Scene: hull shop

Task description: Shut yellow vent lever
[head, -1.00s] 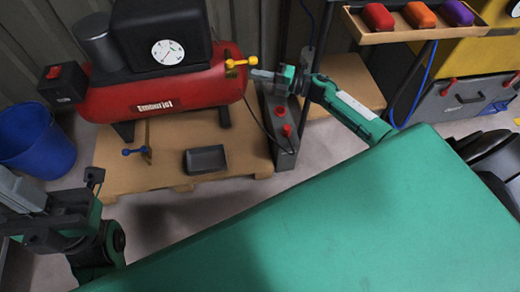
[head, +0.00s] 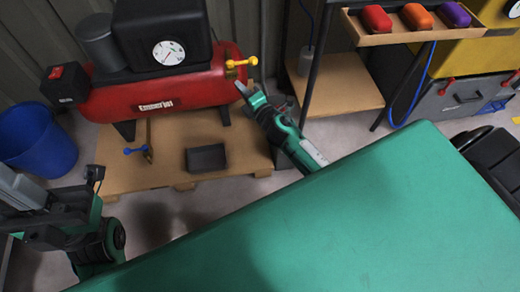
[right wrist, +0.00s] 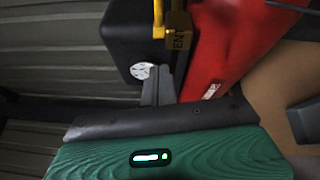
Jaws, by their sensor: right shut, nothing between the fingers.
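The yellow vent lever (head: 240,63) sticks out at the right end of the red compressor tank (head: 160,98). Its handle runs about level in the head view, with a rounded knob at its right end. My right gripper (head: 241,88) is shut and empty, just below the lever in the picture, pointing up and left. In the right wrist view the shut fingers (right wrist: 158,88) lie below the yellow lever (right wrist: 158,18) and its brass valve body (right wrist: 179,30), with a gap between. My left arm shows at the left edge; its finger state is unclear.
A blue lever (head: 135,151) and a dark tray (head: 206,158) are at the wooden pallet (head: 170,180). A green surface (head: 300,225) fills the foreground. A shelf (head: 400,35) with red, orange and purple items stands to the right. A blue bucket (head: 35,140) is at left.

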